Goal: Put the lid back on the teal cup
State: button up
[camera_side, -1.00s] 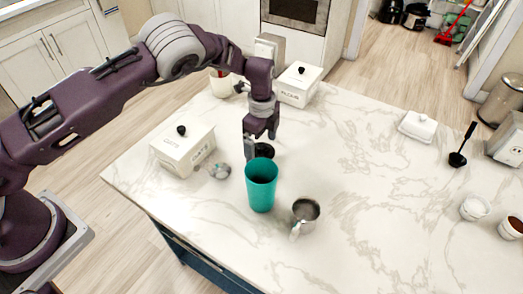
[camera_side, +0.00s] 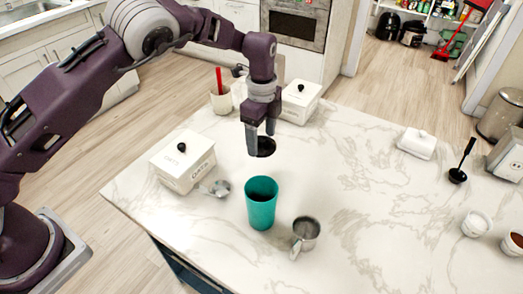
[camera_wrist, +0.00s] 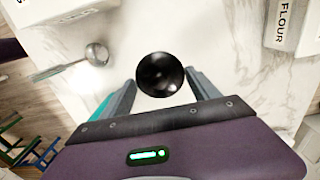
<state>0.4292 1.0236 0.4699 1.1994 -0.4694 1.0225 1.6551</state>
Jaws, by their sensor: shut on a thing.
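The teal cup (camera_side: 261,205) stands upright and open-topped on the marble counter in the side view. A sliver of it shows beside the left finger in the wrist view (camera_wrist: 99,108). My gripper (camera_side: 262,143) is behind and above the cup, pointing down. It is shut on the round black lid (camera_side: 265,148), which also shows between the fingertips in the wrist view (camera_wrist: 160,74). The lid looks held above the counter, apart from the cup.
A metal cup (camera_side: 305,234) stands close to the right of the teal cup. A ladle or strainer (camera_side: 220,188) and the white oats box (camera_side: 183,167) are to the left. The flour box (camera_side: 299,101) and a utensil crock (camera_side: 222,102) are behind.

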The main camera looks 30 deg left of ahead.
jog(key=s+d+r, duration=0.6)
jog(key=s, duration=0.1)
notch_tip(320, 180, up, 4)
send_over(261, 188)
jog(key=shift+f, duration=3.1)
jog(key=shift+f, duration=0.15)
jog(key=o, duration=1.4)
jog(key=shift+o, duration=0.5)
